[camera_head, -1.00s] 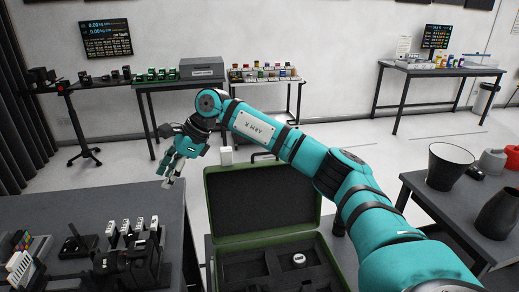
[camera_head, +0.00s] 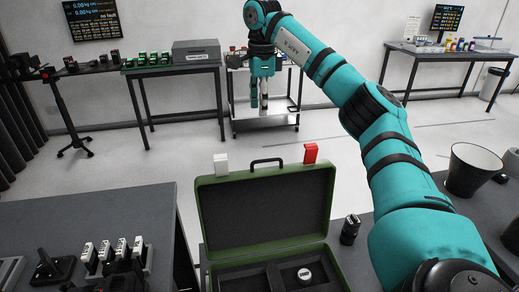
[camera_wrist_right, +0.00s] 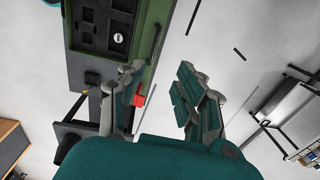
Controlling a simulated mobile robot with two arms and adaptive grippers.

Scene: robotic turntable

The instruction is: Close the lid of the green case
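The green case (camera_head: 198,220) stands open at the bottom middle of the head view, its lid raised upright with the dark lining facing me. A black handle (camera_head: 267,161), a white latch (camera_head: 220,163) and a red latch (camera_head: 310,153) stick up along the lid's top edge. My right gripper (camera_head: 259,102) appears above and beyond the lid, pointing down, empty. In the right wrist view its fingers (camera_wrist_right: 160,75) are spread apart, with the red latch (camera_wrist_right: 138,96) beside the left finger and part of the case (camera_wrist_right: 156,35) beyond. My left gripper is not in view.
A grey table (camera_head: 95,205) with small devices is at the left. A dark cup (camera_head: 473,168) stands on the right table, and a small black item (camera_head: 350,228) is right of the case. A white cart (camera_head: 270,125) is behind my gripper. Open floor lies behind the case.

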